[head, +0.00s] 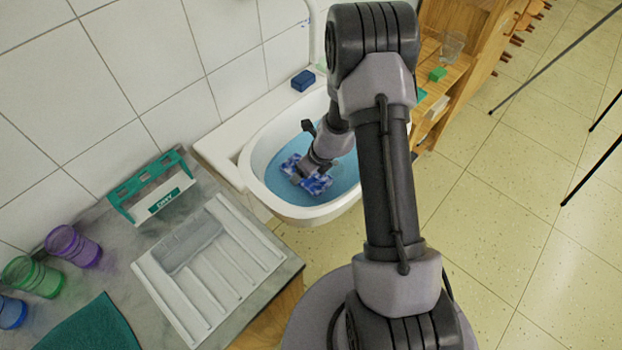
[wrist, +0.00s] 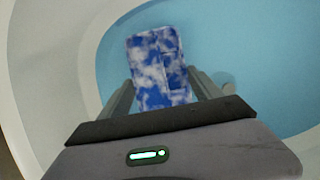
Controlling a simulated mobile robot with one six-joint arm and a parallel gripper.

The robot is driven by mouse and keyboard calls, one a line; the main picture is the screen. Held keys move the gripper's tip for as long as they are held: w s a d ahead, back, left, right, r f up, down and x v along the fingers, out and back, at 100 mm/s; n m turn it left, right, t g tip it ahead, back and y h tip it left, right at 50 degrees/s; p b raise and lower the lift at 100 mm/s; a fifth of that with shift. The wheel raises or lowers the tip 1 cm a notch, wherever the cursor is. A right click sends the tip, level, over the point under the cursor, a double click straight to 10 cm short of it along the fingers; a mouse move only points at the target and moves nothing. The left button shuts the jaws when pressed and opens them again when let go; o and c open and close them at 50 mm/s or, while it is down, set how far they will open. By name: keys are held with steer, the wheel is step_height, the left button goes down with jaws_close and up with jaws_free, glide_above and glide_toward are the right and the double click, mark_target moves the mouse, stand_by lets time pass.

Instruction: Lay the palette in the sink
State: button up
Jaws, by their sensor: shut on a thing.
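The palette (head: 314,184) is a blue and white mottled slab inside the sink basin, low over or on the blue floor; I cannot tell whether it touches. It also shows in the wrist view (wrist: 156,62), lying between the two fingers. My gripper (head: 308,172) points down into the sink and is shut on the palette; in the wrist view its fingers (wrist: 163,92) flank the palette's sides. The sink (head: 254,150) is a white oval basin with a blue inside, against the tiled wall. Its pale rim also shows in the wrist view (wrist: 40,70). My arm hides part of the basin's right side.
A dark blue block (head: 303,80) sits on the ledge behind the sink. A counter (head: 110,235) at the left holds a grey-white tray (head: 165,300), a green and white carrier (head: 152,190) and coloured cups (head: 74,247). A wooden shelf (head: 462,70) stands at the right.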

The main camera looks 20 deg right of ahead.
step_height(320, 180, down, 4)
steer(key=shift+r+b, duration=0.2)
steer(key=shift+b, duration=0.8)
steer(key=shift+c, duration=0.6)
steer(key=shift+r, duration=0.1)
steer(key=shift+f, duration=0.2)
steer(key=o, duration=1.5)
